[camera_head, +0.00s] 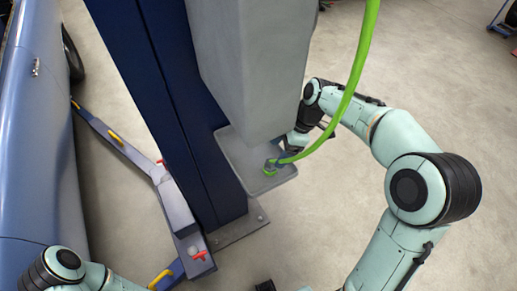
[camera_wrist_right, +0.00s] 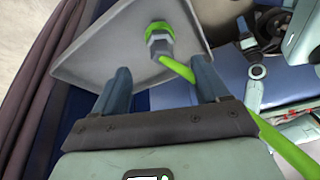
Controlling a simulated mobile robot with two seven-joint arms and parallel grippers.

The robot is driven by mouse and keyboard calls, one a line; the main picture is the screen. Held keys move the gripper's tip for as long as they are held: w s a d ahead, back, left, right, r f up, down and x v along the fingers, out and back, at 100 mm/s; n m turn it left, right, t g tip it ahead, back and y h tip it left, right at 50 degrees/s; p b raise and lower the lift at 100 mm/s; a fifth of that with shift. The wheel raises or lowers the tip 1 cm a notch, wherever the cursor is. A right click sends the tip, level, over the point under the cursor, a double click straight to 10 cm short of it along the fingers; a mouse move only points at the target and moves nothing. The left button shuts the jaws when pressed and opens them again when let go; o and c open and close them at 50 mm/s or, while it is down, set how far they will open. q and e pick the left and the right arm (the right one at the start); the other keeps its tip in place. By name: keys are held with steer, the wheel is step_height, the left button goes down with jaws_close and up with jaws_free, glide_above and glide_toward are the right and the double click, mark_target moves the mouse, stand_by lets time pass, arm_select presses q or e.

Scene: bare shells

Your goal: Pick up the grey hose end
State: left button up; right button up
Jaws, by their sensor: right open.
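The grey hose end (camera_wrist_right: 159,44), with a bright green collar, is on the grey tray (camera_wrist_right: 95,55) in the right wrist view. In the head view, the hose end (camera_head: 271,164) shows near the right corner of the tray (camera_head: 232,152). The green hose (camera_head: 345,100) curves from it up to the top edge. My right gripper (camera_wrist_right: 162,84) is open and empty. The hose end lies beyond its fingertips, roughly between them, and the hose passes behind the right-hand finger. In the head view my right gripper (camera_head: 293,142) is beside the tray, partly hidden. My left gripper is not visible.
The tray is at a dark blue post (camera_head: 165,100), under a large grey housing (camera_head: 255,65). A blue car (camera_head: 40,140) stands at the left, with a lift arm (camera_head: 130,150) reaching toward it. Open concrete floor lies to the right.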

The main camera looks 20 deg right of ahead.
mark_target(273, 160)
steer(key=shift+w+f, duration=0.15)
steer(key=shift+a+f, duration=0.1)
steer(key=shift+f, duration=0.2)
steer(key=x, duration=0.6)
steer(key=shift+s+f, duration=0.1)
steer(key=shift+s, duration=0.15)
steer(key=c, duration=1.2)
steer(key=shift+c, duration=0.2)
